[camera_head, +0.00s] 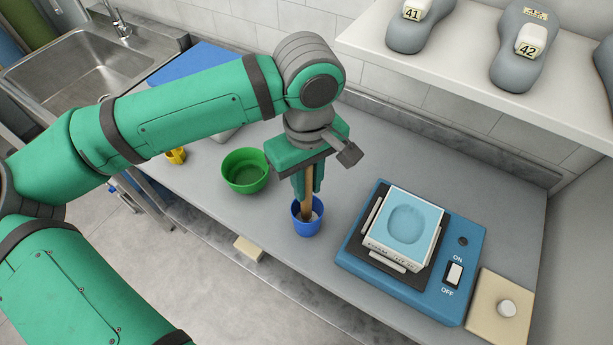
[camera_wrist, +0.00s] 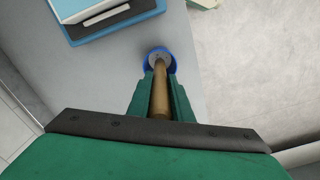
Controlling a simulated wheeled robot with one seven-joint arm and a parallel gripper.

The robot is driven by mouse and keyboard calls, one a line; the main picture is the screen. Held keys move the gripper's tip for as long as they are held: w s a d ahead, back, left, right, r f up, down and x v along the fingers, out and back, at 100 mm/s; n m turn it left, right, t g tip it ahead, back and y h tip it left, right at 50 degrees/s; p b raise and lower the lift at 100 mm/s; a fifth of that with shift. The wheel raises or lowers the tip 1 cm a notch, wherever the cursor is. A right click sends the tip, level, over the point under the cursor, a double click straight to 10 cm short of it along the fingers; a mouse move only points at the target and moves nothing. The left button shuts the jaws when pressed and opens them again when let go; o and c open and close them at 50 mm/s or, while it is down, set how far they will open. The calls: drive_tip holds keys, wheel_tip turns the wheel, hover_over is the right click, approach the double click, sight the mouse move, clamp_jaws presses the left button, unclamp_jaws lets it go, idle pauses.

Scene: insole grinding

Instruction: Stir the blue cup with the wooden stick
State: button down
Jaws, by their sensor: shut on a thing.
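The blue cup (camera_head: 308,225) stands on the grey counter, between the green bowl and the blue machine. My gripper (camera_head: 309,186) is above the cup, pointing down, shut on the wooden stick (camera_head: 308,202). The stick is upright and its lower end is inside the cup. In the wrist view the stick (camera_wrist: 160,96) runs between my two green fingers (camera_wrist: 160,92) toward the blue cup (camera_wrist: 158,54). The cup's inside looks greyish; the stick's tip is hard to make out.
A green bowl (camera_head: 245,172) stands left of the cup, with a yellow item (camera_head: 176,156) farther left. A shelf (camera_head: 470,75) with grey forms overhangs the back right.

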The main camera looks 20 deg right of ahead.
sight(308, 196)
drive_tip(key=shift+f, duration=1.85)
drive_tip(key=shift+s+d, duration=0.1)
drive_tip(key=shift+s, duration=0.05)
